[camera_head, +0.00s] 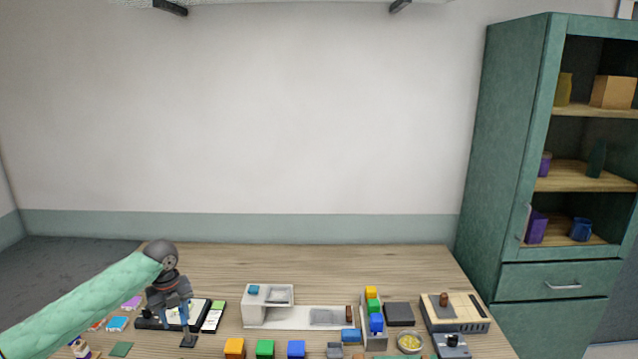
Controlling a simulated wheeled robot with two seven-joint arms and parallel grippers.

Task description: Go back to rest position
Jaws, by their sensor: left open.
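My left arm, in a green sleeve, reaches in from the left. My left gripper (178,326) points down, open, over the left part of the wooden table (225,262). Below and around it lies a dark tray (148,322) with white and blue parts, partly hidden by the gripper. I cannot tell whether the fingers touch anything there. No glass rod can be made out clearly. My right gripper does not show.
Orange (235,348), green (265,349) and blue (296,349) blocks stand at the front. A white stand (265,310), a dark box (399,314) and a beige device (455,313) stand farther right. A green cabinet (515,150) is at the right. The table's back strip is clear.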

